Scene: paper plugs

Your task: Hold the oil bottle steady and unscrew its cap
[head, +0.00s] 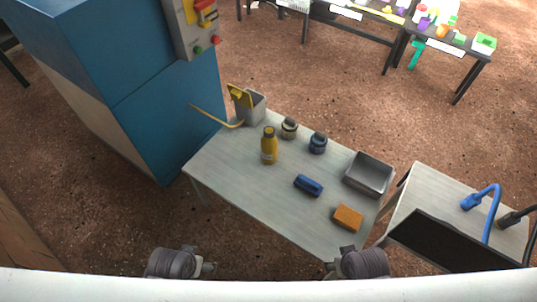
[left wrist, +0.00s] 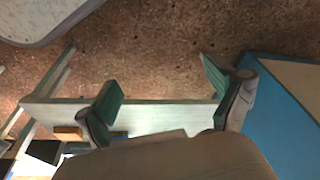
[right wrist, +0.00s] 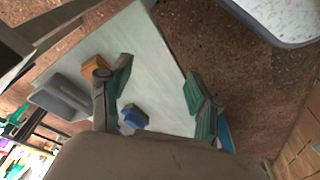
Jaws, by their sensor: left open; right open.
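The oil bottle (head: 269,150) is yellow with a darker brownish cap (head: 269,131) on top. It stands upright on the grey table (head: 230,165), left of the table's middle. My left gripper (left wrist: 163,80) is open and empty in the left wrist view, with its green-padded fingers wide apart. My right gripper (right wrist: 160,78) is also open and empty in the right wrist view. In the head view both arms are at the bottom edge, in front of the table and well apart from the bottle. I cannot make out the bottle in either wrist view.
Two dark-lidded jars (head: 289,128) (head: 318,143) stand right of the bottle. A grey container (head: 251,107) with a yellow tool is behind it. A blue cabinet (head: 165,110) borders the left.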

